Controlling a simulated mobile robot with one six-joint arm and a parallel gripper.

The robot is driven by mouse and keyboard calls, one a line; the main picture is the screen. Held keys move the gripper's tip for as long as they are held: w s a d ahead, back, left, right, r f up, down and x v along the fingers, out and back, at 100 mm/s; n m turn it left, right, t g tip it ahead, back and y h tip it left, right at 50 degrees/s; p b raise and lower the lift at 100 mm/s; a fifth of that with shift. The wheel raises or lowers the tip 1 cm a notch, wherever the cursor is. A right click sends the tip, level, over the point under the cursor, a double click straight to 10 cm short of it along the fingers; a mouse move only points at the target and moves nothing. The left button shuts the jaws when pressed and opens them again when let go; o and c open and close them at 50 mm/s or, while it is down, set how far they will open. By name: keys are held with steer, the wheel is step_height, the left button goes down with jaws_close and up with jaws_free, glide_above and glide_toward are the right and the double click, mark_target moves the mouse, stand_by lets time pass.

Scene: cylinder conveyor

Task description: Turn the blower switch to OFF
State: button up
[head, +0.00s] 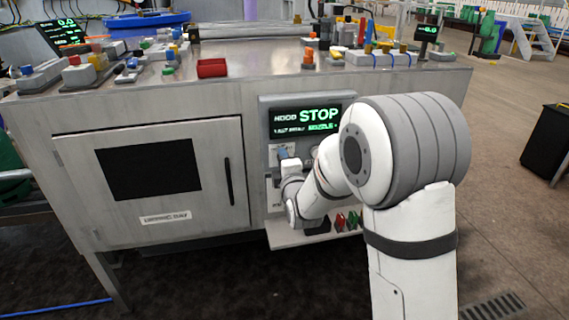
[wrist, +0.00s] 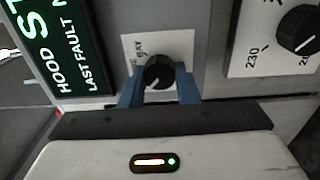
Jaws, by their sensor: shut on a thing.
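My gripper (head: 283,155) is at the control panel on the front of the workbench. In the wrist view its blue fingers (wrist: 159,85) are shut on a small black rotary knob (wrist: 157,72), one finger on each side. The knob sits on a white label plate (wrist: 184,45) with a white pointer mark. The plate's lettering is partly covered and too small to read, so I cannot tell the switch's name or setting. In the head view my gripper and arm hide the knob.
A display (head: 305,119) above reads HOOD STOP; it also shows in the wrist view (wrist: 55,45). A second black dial (wrist: 299,30) marked 230 is to the right. Below the panel is a shelf (head: 286,239) with red and green items. A cabinet door (head: 165,205) is left.

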steer(key=o, duration=1)
steer(key=shift+s, duration=0.1)
steer(key=p+v, duration=0.1)
steer(key=v, duration=0.6)
steer(key=shift+s+d, duration=0.1)
steer(key=shift+s, duration=0.2)
steer(key=shift+r, duration=0.1)
